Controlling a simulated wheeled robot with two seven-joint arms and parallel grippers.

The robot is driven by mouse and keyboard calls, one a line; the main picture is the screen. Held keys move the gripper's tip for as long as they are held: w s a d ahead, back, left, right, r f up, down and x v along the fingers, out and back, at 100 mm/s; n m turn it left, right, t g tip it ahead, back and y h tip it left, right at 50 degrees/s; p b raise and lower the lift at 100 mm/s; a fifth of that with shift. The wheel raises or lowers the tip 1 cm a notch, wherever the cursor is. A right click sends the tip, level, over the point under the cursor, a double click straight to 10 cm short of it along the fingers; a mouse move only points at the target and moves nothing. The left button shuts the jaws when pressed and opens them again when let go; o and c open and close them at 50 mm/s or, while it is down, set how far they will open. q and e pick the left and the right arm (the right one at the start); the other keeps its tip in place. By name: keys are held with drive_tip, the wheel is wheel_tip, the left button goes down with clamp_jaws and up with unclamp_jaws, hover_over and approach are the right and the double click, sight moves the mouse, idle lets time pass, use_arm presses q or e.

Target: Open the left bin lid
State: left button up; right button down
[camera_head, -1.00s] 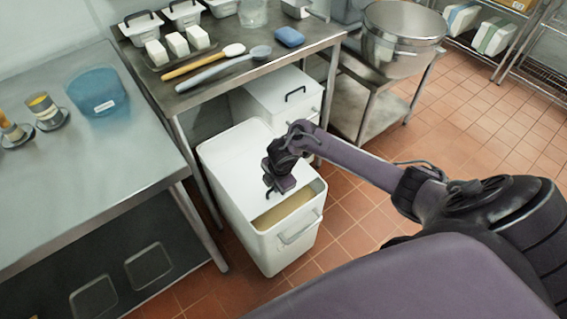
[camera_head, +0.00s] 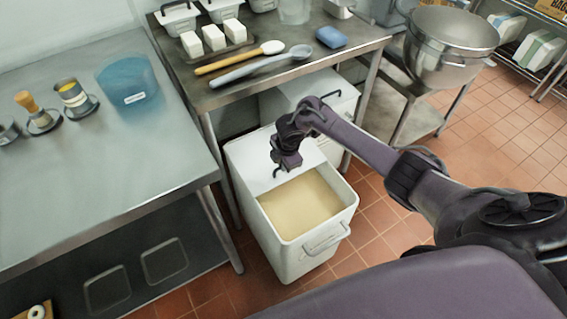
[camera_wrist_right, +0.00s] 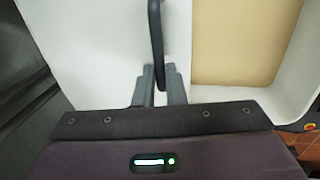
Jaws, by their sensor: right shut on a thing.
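The left bin (camera_head: 300,262) is a white tub on the floor, in front of the metal table. Its white lid (camera_head: 250,160) is slid back, covering only the far part. The front part is open and shows tan contents (camera_head: 300,203). My right gripper (camera_head: 277,170) is over the lid's front edge. In the right wrist view my right gripper (camera_wrist_right: 160,85) has its two fingers closed around the black lid handle (camera_wrist_right: 156,40). The lid (camera_wrist_right: 100,35) and the tan contents (camera_wrist_right: 235,40) lie beyond the fingers. My left gripper is out of view.
A second white bin (camera_head: 318,92) with a lid handle stands behind, under the table. The table (camera_head: 225,93) above holds spoons, butter blocks and a blue sponge (camera_head: 331,37). A steel counter (camera_head: 110,150) stands at left. Tiled floor (camera_head: 385,235) is clear at right.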

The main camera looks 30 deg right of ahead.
drive_tip(key=c, duration=1.5)
unclamp_jaws()
wheel_tip(320, 180, up, 8)
drive_tip(key=s+p, duration=0.1)
drive_tip(key=shift+s+f+p, duration=0.2)
drive_tip(key=shift+s+p, duration=0.1)
drive_tip(key=shift+p, duration=0.1)
drive_tip(key=shift+d, duration=0.1)
